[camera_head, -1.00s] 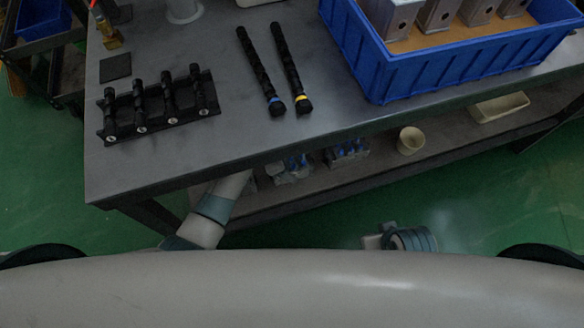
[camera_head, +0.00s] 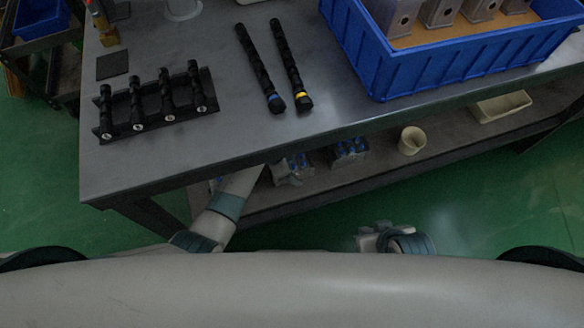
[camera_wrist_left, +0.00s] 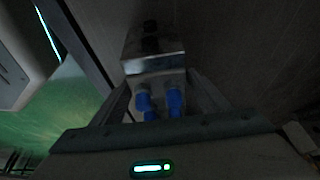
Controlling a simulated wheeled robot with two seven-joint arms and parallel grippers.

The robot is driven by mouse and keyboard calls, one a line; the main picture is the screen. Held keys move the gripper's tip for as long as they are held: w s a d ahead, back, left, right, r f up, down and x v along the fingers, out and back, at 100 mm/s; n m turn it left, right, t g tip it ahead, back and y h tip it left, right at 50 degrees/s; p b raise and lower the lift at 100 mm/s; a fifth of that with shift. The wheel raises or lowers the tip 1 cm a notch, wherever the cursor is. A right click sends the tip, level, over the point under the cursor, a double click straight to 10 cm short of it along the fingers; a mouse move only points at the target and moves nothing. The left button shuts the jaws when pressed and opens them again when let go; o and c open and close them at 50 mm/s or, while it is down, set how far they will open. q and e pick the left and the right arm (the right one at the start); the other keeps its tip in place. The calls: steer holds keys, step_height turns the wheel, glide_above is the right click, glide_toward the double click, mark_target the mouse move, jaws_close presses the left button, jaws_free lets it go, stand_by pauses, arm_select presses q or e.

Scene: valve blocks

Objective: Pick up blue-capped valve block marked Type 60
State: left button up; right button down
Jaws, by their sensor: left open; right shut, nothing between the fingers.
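Blue-capped valve blocks sit on the lower shelf in the head view, one group (camera_head: 299,160) by my left gripper (camera_head: 286,174) and another (camera_head: 349,149) to its right. In the left wrist view, a grey metal valve block (camera_wrist_left: 155,62) with blue caps (camera_wrist_left: 173,101) lies between the spread fingers of my left gripper (camera_wrist_left: 160,84). The fingers are open on either side of it; contact cannot be told. No Type 60 marking is readable. My right gripper (camera_head: 368,238) is shut and empty, low in front of the bench.
The bench top (camera_head: 230,120) overhangs the shelf (camera_head: 300,192). It bears a black rack (camera_head: 157,117), two black rods and a blue crate (camera_head: 440,70) of metal boxes. A beige cup (camera_head: 411,140) and a beige tray (camera_head: 500,107) stand on the shelf at right.

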mark_target(298, 159)
steer(key=shift+s, duration=0.15)
arm_select(q)
jaws_close()
steer(key=shift+w+r, duration=0.15)
arm_select(e)
steer(key=shift+w, duration=0.2)
arm_select(q)
steer(key=shift+r, duration=0.1)
arm_select(e)
steer(key=shift+r, duration=0.1)
